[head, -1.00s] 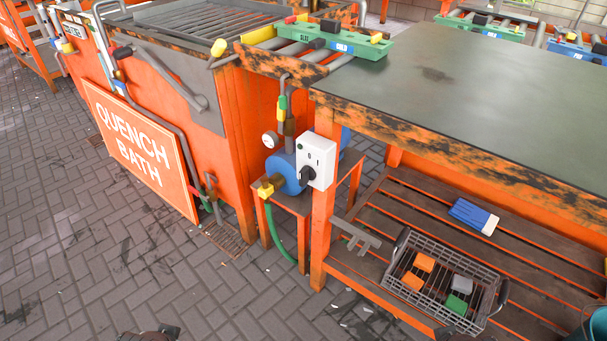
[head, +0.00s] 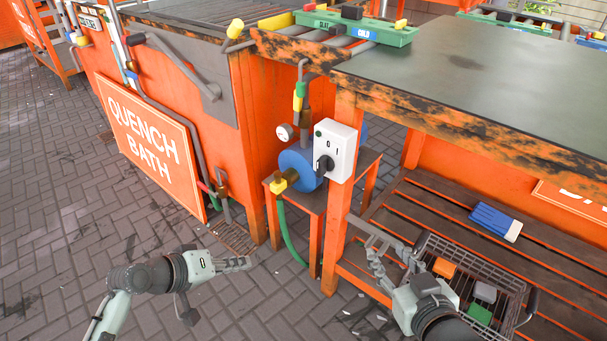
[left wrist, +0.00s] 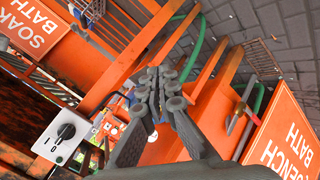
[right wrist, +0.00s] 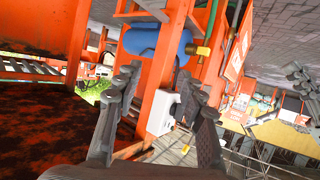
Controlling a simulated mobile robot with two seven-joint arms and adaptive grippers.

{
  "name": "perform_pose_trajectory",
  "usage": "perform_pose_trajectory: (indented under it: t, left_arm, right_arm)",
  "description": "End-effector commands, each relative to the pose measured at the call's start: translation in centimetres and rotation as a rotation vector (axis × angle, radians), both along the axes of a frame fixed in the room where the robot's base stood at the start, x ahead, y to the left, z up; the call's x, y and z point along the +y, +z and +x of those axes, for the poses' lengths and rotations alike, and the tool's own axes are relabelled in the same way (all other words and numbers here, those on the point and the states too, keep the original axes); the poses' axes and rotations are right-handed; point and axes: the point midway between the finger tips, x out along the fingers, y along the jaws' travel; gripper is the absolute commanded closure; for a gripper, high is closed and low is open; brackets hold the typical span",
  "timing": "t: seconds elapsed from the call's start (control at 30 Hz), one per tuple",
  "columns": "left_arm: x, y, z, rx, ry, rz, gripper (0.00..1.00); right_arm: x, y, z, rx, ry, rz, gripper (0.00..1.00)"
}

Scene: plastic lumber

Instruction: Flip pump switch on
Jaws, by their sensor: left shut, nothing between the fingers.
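The pump switch is a white box (head: 341,152) with a black rotary knob (head: 323,166) and 0 and I marks, on the orange table's front-left leg. The knob also shows face-on in the left wrist view (left wrist: 66,131). In the right wrist view the box (right wrist: 163,118) shows mostly from the side. The blue pump (head: 298,168) stands behind it. My left gripper (head: 248,264) is shut and empty, below and left of the switch, apart from it. My right gripper (head: 374,256) is open and empty, below and right of the switch, apart from it.
A wire basket (head: 462,262) with coloured blocks sits on the slatted lower shelf, beside my right gripper. A blue-and-white block (head: 496,221) lies farther back. A green hose (head: 288,235) hangs under the pump. The Quench Bath sign (head: 150,145) is at left. Paved floor is open in front.

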Motion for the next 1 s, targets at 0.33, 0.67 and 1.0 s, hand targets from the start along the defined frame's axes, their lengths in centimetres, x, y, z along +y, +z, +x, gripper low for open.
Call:
perform_pose_trajectory:
  t: [0.33, 0.67, 1.0]
  left_arm:
    - [-2.3, 13.4, 7.4, -0.096, 0.062, -0.697, 1.00]
    - [-2.0, 17.4, 8.2, -0.093, 0.058, -0.861, 1.00]
    - [-2.5, 17.3, 8.5, -0.093, 0.057, -0.861, 1.00]
  right_arm:
    - [5.4, 16.9, -2.1, -0.643, 0.103, 0.268, 0.60]
    - [5.5, 21.2, -4.0, -0.787, 0.117, 0.335, 0.60]
    - [5.5, 21.1, -3.9, -0.781, 0.116, 0.332, 0.60]
